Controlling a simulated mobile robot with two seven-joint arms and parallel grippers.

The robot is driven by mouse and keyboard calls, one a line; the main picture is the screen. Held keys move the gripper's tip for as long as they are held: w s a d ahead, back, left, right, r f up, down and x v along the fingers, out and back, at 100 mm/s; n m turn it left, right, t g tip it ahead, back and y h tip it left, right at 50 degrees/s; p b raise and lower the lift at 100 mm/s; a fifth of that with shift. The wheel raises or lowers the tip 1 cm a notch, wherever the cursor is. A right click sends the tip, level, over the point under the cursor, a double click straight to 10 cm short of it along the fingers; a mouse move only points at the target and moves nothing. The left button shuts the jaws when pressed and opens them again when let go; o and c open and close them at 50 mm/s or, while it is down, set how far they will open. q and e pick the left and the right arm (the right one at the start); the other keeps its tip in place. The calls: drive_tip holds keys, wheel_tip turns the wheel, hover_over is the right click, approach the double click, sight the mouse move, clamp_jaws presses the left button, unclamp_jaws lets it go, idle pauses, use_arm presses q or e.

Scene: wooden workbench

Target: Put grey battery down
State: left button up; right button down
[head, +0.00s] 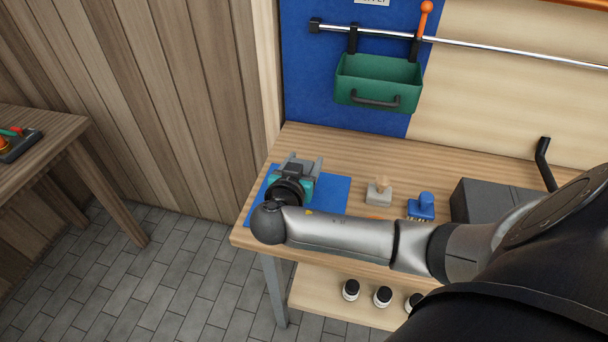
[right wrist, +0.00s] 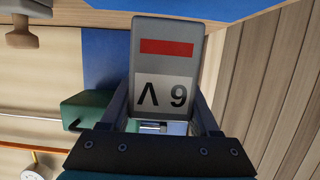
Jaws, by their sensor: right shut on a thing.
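The grey battery (right wrist: 165,70), with a red bar and a 9V label upside down in the right wrist view, is between the fingers of my right gripper (right wrist: 165,105). In the head view my right gripper (head: 301,163) is over the blue mat (head: 335,190) at the left end of the workbench (head: 345,155). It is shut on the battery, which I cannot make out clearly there. The mat also shows at the top of the right wrist view (right wrist: 225,9). I cannot tell whether the battery touches it. My left gripper is not in view.
Right of the mat are a grey block with a wooden handle (head: 378,194), a blue brush (head: 421,207) and a dark grey box (head: 485,202). A green bin (head: 378,82) hangs from a rail behind. The mat's right part is bare.

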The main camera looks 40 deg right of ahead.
wheel_tip(320, 180, down, 3)
drive_tip(key=shift+r+b, duration=0.1)
drive_tip(key=shift+b, duration=0.25)
drive_tip(key=shift+f, duration=0.25)
drive_tip(key=shift+f, duration=0.1)
drive_tip(key=shift+c, duration=0.6)
unclamp_jaws()
